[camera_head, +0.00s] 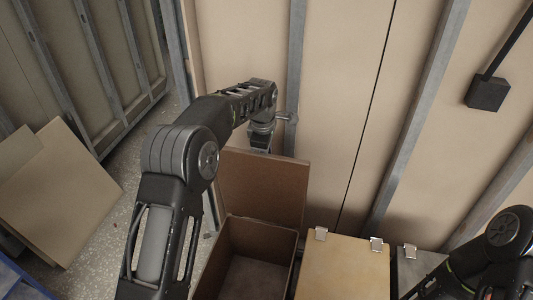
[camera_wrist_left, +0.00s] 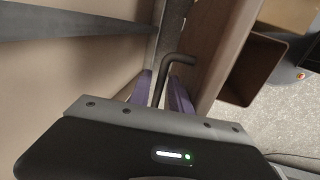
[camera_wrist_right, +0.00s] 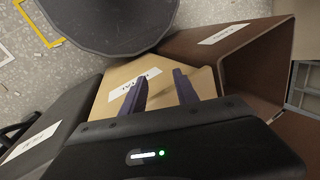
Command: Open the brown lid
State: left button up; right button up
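The brown lid (camera_head: 262,188) stands raised, roughly upright, at the back of the brown box (camera_head: 293,247), whose open inside looks empty. My left gripper (camera_head: 262,148) is behind the lid's top edge, its fingertips hidden in the head view. In the left wrist view, the lid (camera_wrist_left: 208,55) is right of my left gripper (camera_wrist_left: 162,90). Its purple fingers are apart, with a bent dark rod (camera_wrist_left: 182,58) showing between them; contact is unclear. My right gripper (camera_wrist_right: 160,88) is open and empty over the tan box. The brown box (camera_wrist_right: 255,75) is right of it.
The tan box (camera_head: 345,268) with metal hinges stands right of the brown box, and a dark box (camera_wrist_right: 50,125) stands beyond it. A wall with metal posts (camera_head: 297,70) is close behind. Loose panels (camera_head: 60,190) lean at the left.

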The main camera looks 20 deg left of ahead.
pick_arm(q)
jog(key=shift+o, duration=0.7)
jog(key=shift+d+r, duration=0.15)
jog(key=shift+r, duration=0.05)
jog(key=shift+r, duration=0.1)
jog(key=shift+r, duration=0.3)
notch_tip(320, 180, up, 7)
jog(key=s+b, duration=0.1)
jog(key=shift+s+b, duration=0.25)
jog(key=shift+b, duration=0.05)
jog(key=shift+f, duration=0.1)
